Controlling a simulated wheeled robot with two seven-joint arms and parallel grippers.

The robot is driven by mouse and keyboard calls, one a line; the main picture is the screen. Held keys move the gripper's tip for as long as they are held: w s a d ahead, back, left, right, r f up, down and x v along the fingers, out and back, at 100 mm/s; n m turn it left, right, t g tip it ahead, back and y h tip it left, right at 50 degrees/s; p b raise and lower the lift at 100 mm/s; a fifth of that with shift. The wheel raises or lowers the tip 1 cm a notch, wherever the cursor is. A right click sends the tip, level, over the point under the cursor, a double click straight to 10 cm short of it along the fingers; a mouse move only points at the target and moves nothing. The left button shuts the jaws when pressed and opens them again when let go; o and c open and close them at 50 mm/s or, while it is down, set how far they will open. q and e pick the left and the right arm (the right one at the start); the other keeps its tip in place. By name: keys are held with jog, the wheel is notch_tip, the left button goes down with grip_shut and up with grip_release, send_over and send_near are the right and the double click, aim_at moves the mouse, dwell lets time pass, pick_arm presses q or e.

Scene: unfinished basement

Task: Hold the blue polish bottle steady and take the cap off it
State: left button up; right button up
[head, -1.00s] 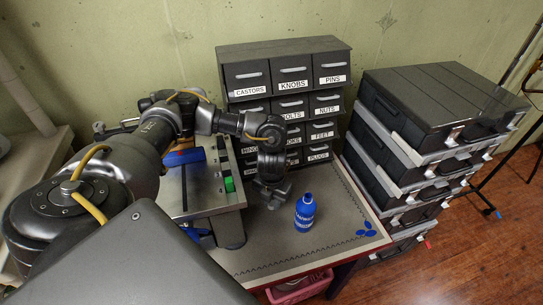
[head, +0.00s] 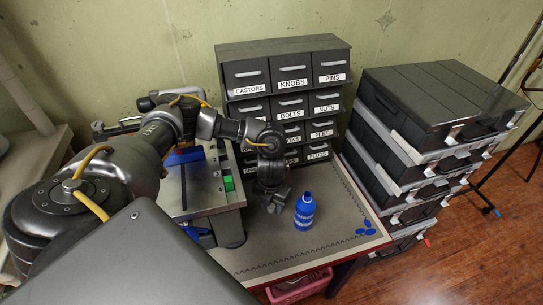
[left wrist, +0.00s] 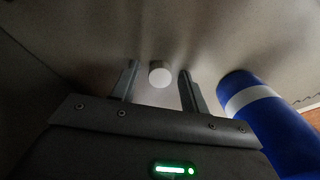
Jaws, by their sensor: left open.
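The bottle (left wrist: 265,118) lies outside the right finger there, partly cut off by the frame. My right gripper is not in view.
A labelled drawer cabinet (head: 287,77) stands behind the mat (head: 265,262). Blue oval pieces (head: 366,227) lie at the mat's right edge. A metal-topped machine (head: 200,187) stands left; stacked black cases (head: 440,100) stand right. A pale round thing (left wrist: 160,74) between the fingers is unclear.

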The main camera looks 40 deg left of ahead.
aim_at(271, 207)
pick_arm(q)
jog(key=shift+r, duration=0.5)
notch_tip(271, 207, up, 11)
jog(key=shift+r, duration=0.15)
